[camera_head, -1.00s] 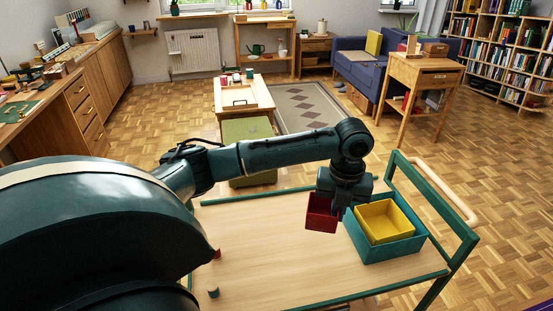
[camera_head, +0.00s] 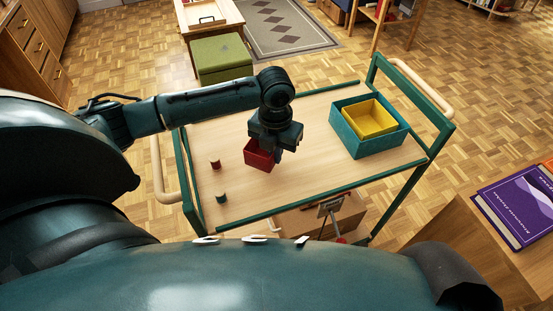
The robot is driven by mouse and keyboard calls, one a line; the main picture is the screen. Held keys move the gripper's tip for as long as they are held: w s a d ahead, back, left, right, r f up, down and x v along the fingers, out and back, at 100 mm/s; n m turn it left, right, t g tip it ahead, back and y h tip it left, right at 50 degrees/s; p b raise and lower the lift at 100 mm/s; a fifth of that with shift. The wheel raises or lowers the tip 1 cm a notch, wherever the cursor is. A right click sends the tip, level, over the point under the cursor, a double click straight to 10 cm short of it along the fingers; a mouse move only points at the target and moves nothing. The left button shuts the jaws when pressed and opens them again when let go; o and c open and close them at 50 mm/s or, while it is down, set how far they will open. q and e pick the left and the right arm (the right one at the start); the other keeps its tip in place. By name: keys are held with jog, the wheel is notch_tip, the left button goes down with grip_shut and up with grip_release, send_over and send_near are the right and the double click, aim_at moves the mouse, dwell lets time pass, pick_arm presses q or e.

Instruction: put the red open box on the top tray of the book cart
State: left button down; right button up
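The red open box (camera_head: 258,156) is small and square and hangs at my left gripper (camera_head: 276,152), whose fingers are shut on its right wall. It is over the middle of the cart's wooden top tray (camera_head: 310,165). I cannot tell whether its base touches the tray. The gripper body hides part of its rim and right side. A yellow open box (camera_head: 368,118) sits inside a larger teal open box (camera_head: 366,142) at the tray's right end. My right gripper does not show.
A small red peg (camera_head: 215,164) and a small green peg (camera_head: 221,198) stand on the tray's left part. Green rails edge the tray. A purple book (camera_head: 515,205) lies on a wooden surface at right. A green-topped stool (camera_head: 222,55) stands behind the cart.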

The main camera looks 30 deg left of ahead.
pick_arm(q)
jog(key=shift+f, duration=1.85)
jog(key=shift+f, duration=0.2)
jog(key=c, duration=1.7)
grip_release()
